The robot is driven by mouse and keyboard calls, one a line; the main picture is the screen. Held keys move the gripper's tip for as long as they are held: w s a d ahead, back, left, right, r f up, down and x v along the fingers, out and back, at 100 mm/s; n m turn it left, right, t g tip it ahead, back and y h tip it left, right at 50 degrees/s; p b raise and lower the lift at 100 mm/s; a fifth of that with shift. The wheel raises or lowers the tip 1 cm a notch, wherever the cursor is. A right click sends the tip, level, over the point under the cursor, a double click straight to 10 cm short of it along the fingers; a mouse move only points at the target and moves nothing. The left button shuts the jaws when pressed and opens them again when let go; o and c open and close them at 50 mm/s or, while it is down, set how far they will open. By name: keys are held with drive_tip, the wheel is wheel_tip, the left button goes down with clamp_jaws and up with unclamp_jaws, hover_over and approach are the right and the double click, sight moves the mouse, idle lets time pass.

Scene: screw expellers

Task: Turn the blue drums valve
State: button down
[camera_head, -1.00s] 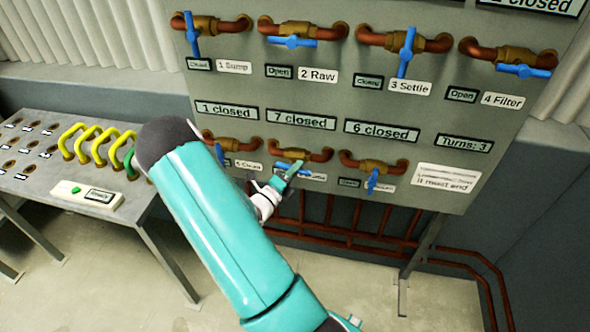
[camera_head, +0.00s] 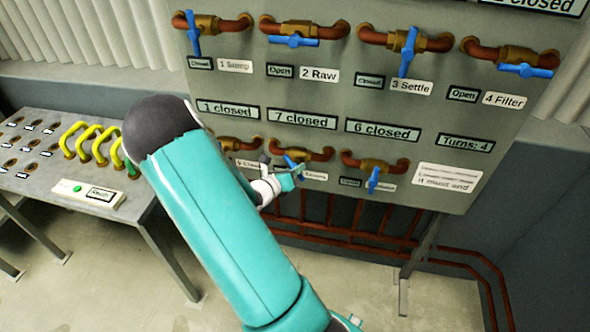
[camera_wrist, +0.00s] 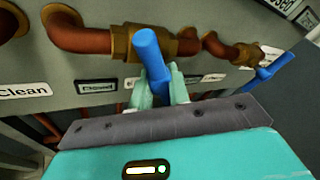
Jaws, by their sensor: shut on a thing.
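The blue valve handle (camera_head: 292,163) sits on the middle brass valve of the lower pipe row on the grey panel. Its label beside my gripper is mostly hidden in the head view. My gripper (camera_head: 287,181) reaches this handle from below. In the wrist view the blue lever (camera_wrist: 150,54) stands between my two pale green fingers (camera_wrist: 158,88), which are shut on it. The lever tilts slightly there, in front of the brass body (camera_wrist: 122,43). A plate beside it reads "Closed" (camera_wrist: 96,87).
The lower right valve (camera_head: 373,180) is close by on the right. A "Clean" label (camera_wrist: 24,90) is left in the wrist view. Upper valves include 2 Raw (camera_head: 293,40). The counter (camera_head: 465,143) reads "Turns: 4". A table with yellow handles (camera_head: 75,140) stands left.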

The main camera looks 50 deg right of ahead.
drive_tip(key=shift+r+m, duration=0.2)
drive_tip(key=shift+m, duration=0.1)
idle(0.4)
drive_tip(key=c, duration=1.4)
unclamp_jaws()
drive_tip(key=shift+c, duration=0.2)
drive_tip(key=shift+o, duration=0.5)
drive_tip(key=shift+f, duration=0.1)
drive_tip(key=a+r, duration=0.3)
drive_tip(key=a, duration=1)
drive_tip(key=shift+a, duration=0.2)
drive_tip(key=shift+w, duration=0.1)
drive_tip(key=s+a, duration=0.3)
drive_tip(key=a, duration=0.4)
drive_tip(key=shift+a, duration=0.2)
